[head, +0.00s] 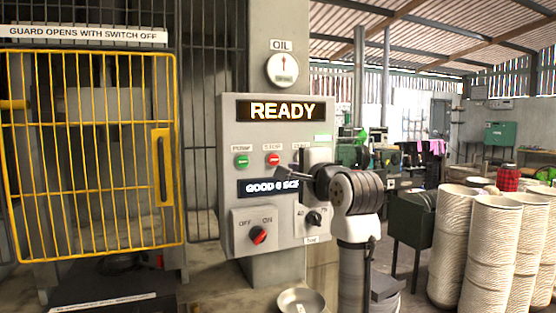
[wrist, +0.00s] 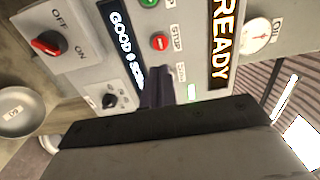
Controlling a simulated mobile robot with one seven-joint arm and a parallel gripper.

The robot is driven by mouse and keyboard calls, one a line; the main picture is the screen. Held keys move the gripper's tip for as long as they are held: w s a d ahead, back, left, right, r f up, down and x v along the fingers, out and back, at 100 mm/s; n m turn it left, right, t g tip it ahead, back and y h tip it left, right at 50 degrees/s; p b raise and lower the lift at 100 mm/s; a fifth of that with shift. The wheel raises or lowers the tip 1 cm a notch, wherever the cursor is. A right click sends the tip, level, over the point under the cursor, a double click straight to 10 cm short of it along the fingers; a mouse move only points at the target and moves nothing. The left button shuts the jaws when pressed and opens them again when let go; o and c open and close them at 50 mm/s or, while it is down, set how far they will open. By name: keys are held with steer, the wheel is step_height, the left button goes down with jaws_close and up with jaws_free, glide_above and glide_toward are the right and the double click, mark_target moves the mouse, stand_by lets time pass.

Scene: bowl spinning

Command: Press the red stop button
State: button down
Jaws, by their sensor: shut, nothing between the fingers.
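The red stop button (head: 273,159) is on the grey control panel (head: 228,200), under a STOP label and to the right of the green pump button (head: 241,161). It also shows uncovered in the wrist view (wrist: 160,42), above the fingertips. My gripper (head: 284,173) is shut and empty in front of the panel, its tip just below and right of the stop button in the head view. In the wrist view my closed fingers (wrist: 156,76) point at the panel. I see no contact with the button; the exact gap to the panel is unclear.
The READY display (head: 281,110) sits above the buttons. The red OFF/ON switch (head: 258,235) and a black dial (head: 314,218) are below. A closed yellow guard (head: 166,180) stands left. A metal bowl (head: 301,301) lies below the panel.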

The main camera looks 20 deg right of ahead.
mark_target(273, 159)
steer(key=w+p, duration=0.2)
steer(key=w, duration=0.3)
steer(key=w+p, duration=0.2)
steer(key=w, duration=0.3)
steer(key=shift+a+r, duration=0.15)
steer(key=shift+w, duration=0.6)
steer(key=shift+s+a, duration=0.1)
